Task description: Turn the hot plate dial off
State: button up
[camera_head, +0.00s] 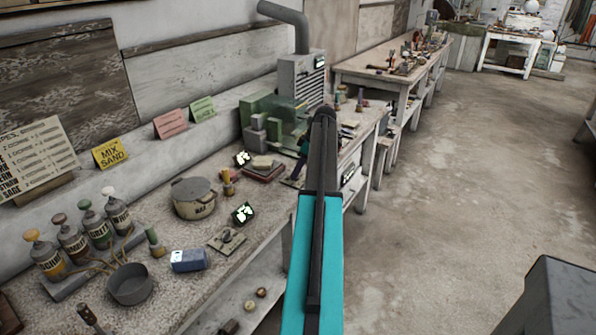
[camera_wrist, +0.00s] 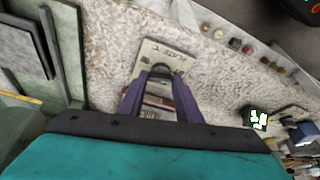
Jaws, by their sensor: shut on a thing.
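My gripper shows in the wrist view (camera_wrist: 160,78) as two purple fingers that come together at a dark rounded tip. It is shut on a small dark thing, mostly hidden between the fingertips; I cannot tell whether this is the dial. Beyond the tips, a pale flat panel (camera_wrist: 168,52) with dark lettering lies on the speckled bench.
The bench (camera_head: 85,312) holds a lidded pot (camera_head: 193,205), a grey pan (camera_head: 130,284), a blue box (camera_head: 189,261) and several bottles. A grey cabinet with a bent pipe (camera_head: 289,20) stands behind.

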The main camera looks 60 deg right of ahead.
dwell(0.4)
jog(key=o, duration=1)
jog(key=shift+o, duration=0.2)
jog(key=shift+r, duration=0.1)
jog(key=b+v, duration=0.2)
jog(key=v, duration=1.1)
jog(key=shift+s+r, duration=0.15)
jog(key=shift+r, duration=0.15)
